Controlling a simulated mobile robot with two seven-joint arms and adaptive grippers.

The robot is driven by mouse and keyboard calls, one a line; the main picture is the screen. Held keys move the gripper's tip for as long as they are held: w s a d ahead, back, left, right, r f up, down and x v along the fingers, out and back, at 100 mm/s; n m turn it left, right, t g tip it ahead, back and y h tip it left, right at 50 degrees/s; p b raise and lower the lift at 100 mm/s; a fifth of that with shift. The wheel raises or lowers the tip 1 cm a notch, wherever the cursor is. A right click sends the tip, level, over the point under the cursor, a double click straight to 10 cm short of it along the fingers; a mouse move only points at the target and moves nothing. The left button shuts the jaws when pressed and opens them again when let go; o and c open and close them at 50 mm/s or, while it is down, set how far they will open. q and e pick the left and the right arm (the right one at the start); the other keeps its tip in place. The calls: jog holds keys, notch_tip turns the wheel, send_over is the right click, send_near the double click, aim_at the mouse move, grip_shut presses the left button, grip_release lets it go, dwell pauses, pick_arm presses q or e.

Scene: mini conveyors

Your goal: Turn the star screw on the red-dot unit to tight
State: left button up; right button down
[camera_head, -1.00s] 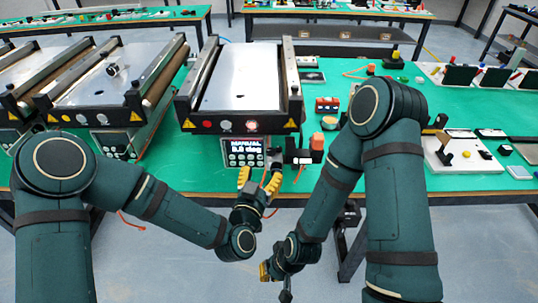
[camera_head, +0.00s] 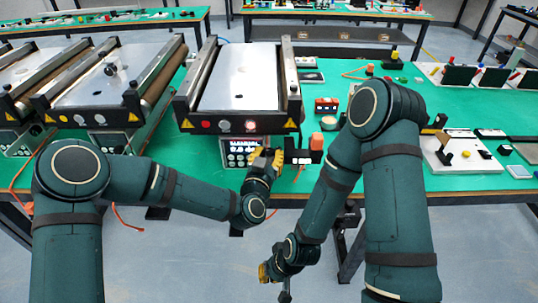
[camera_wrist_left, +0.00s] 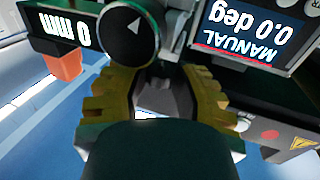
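The conveyor unit with a red dot on its front (camera_head: 206,124) stands at the table's front edge in the head view. The red dot (camera_wrist_left: 270,135) also shows in the left wrist view. Under the unit is a control box with a display (camera_head: 238,145); in the left wrist view the display (camera_wrist_left: 252,30) reads MANUAL 0.0 deg. A black round knob with a white pointer (camera_wrist_left: 127,35) sits beside it. My left gripper (camera_wrist_left: 160,92) is open, its yellow fingers apart just below the knob. I cannot make out a star screw. My right gripper (camera_head: 266,272) hangs low before the table.
A small box reading 0 mm (camera_wrist_left: 60,22) with an orange block (camera_wrist_left: 66,64) stands close beside the knob. A red box (camera_head: 327,105) is further back. Other conveyors (camera_head: 105,95) stand to the left.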

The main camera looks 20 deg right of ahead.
pick_arm(q)
grip_shut()
